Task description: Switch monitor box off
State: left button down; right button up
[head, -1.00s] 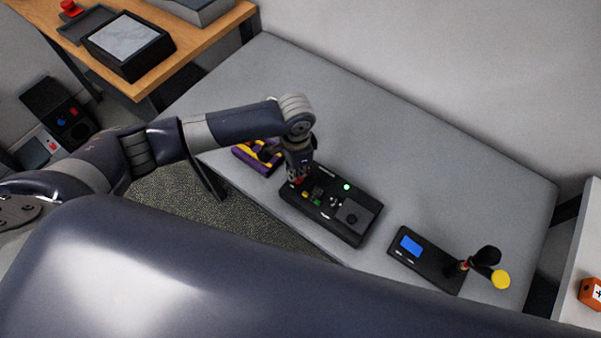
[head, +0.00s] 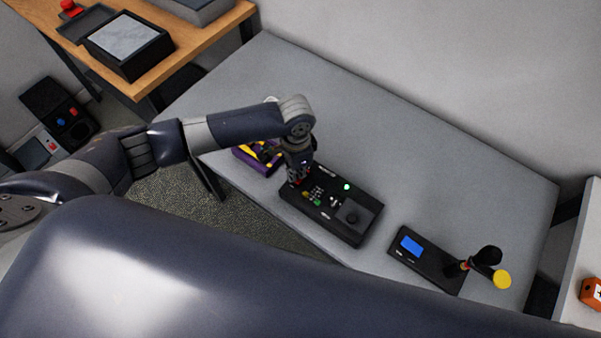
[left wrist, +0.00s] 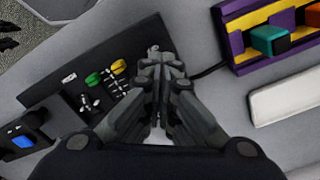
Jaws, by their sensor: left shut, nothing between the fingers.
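The monitor box (head: 345,218), a black box with a lit green light, colored connectors and small switches, lies on the grey table. My left gripper (head: 296,182) is over its left end, pointing down. In the left wrist view the box (left wrist: 52,82) is at the left, and my left gripper (left wrist: 158,55) is shut and empty, its tips over the box's end by a small metal part. The fingers hide part of that end, and I cannot tell if they touch it. My right gripper is not in view.
A purple and yellow holder (head: 254,160) stands just left of the box; it also shows in the left wrist view (left wrist: 236,22). A black device with a blue screen (head: 428,260) lies to the right. The table's back (head: 400,130) is clear.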

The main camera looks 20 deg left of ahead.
pick_arm(q)
jog(key=shift+f+b, duration=0.35)
jog(key=shift+f, duration=0.45)
jog(key=shift+s, duration=0.1)
dwell(0.3)
notch_tip(320, 180, up, 7)
jog(key=p, duration=0.8)
dwell(0.4)
